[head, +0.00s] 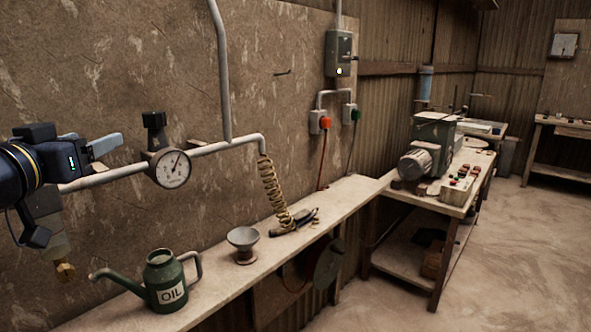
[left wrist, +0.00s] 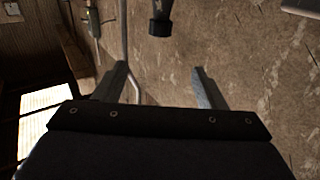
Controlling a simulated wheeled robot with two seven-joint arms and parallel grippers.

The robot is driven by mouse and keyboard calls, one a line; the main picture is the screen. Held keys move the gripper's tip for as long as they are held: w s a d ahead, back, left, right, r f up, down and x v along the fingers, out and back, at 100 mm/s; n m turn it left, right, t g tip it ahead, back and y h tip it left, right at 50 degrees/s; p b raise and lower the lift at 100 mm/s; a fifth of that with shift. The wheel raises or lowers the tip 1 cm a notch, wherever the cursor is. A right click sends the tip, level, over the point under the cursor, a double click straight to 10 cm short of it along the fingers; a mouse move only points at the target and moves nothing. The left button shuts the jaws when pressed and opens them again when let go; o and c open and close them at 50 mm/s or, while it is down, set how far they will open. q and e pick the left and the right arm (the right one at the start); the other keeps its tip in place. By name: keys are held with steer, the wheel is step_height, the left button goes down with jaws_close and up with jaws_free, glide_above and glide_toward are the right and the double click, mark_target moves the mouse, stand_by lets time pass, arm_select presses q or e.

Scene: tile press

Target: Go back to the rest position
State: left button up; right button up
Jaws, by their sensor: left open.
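My left gripper (head: 106,147) comes in from the left edge in the head view, raised in front of the wall beside the grey pipe (head: 210,148). In the left wrist view its two fingers (left wrist: 160,88) stand wide apart with nothing between them. A black valve handle (head: 154,130) stands on the pipe just right of the gripper, apart from it; it also shows in the left wrist view (left wrist: 160,26). A round pressure gauge (head: 171,169) hangs on the pipe below the handle. My right gripper is in neither view.
A green oil can (head: 165,283), a grey bowl-topped stand (head: 243,240) and a coiled hose (head: 272,190) are along the narrow shelf (head: 345,200). A workbench (head: 455,203) with a motor-driven machine (head: 432,145) stands farther right. The floor (head: 500,270) at right is clear.

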arm_select(q)
steer(key=s+d+f+n+g+h+p, duration=0.1)
steer(key=s+d+f+g, duration=0.2)
steer(key=s+f, duration=0.4)
steer(key=s+d+f+g+p, duration=0.2)
steer(key=s+d+f+g, duration=0.2)
steer(key=s+f, duration=0.4)
steer(key=s+d+f+n+g+h+p, duration=0.1)
steer(key=s+d+f+g, duration=0.3)
steer(key=f, duration=1.4)
steer(key=s+g+p, duration=0.1)
steer(key=s, duration=0.3)
steer(key=shift+d+f+n+h, duration=0.15)
steer(key=shift+n+h, duration=0.15)
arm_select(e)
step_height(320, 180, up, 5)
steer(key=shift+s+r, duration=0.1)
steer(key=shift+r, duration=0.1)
